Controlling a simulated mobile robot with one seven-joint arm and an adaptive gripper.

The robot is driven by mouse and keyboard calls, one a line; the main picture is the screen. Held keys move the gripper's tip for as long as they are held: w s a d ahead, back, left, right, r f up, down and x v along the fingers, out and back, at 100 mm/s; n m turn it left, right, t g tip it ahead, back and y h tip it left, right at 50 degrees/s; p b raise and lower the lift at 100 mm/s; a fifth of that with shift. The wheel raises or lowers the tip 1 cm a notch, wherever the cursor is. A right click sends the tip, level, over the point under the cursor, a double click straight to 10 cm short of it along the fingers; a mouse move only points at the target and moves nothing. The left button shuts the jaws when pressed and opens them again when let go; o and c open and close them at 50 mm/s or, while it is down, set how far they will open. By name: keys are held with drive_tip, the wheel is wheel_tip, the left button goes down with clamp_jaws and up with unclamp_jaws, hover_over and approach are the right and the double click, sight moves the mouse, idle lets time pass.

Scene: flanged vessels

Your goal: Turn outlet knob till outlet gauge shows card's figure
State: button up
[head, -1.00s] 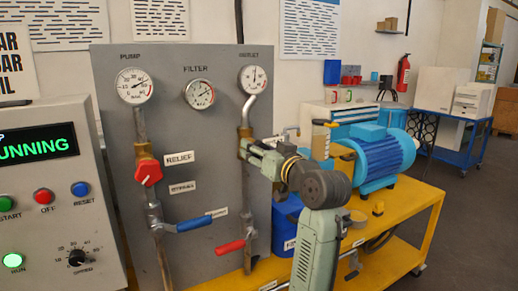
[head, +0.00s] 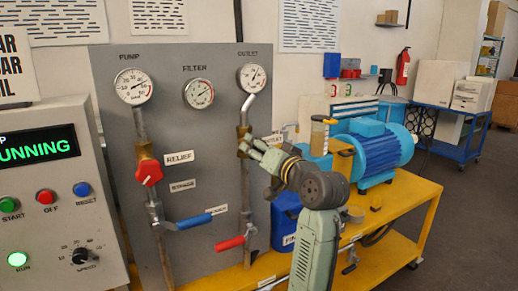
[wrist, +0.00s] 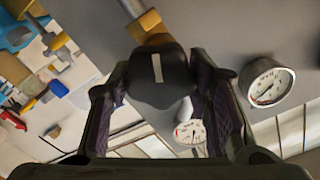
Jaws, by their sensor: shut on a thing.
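The outlet gauge (head: 251,77) is at the upper right of the grey panel, its needle pointing up and slightly right. Its figures are too small to read. A pipe runs from it down to a brass valve body (head: 243,138). My gripper (head: 250,150) is at this valve and hides the outlet knob in the head view. In the wrist view, the dark knob (wrist: 158,78) with a white mark sits between the fingers of my gripper (wrist: 160,95), which is shut on it. A card (head: 14,62) at the left edge is cut off; no figure is readable.
The red relief knob (head: 149,172), blue lever (head: 193,222) and red lever (head: 236,240) are on the panel near my arm. The pump gauge (head: 133,86) and filter gauge (head: 199,93) are to the left. A blue motor (head: 368,150) stands on the yellow bench at right.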

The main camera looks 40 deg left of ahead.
drive_tip(key=shift+r, duration=0.1)
drive_tip(key=o, duration=1.1)
drive_tip(key=v, duration=1.2)
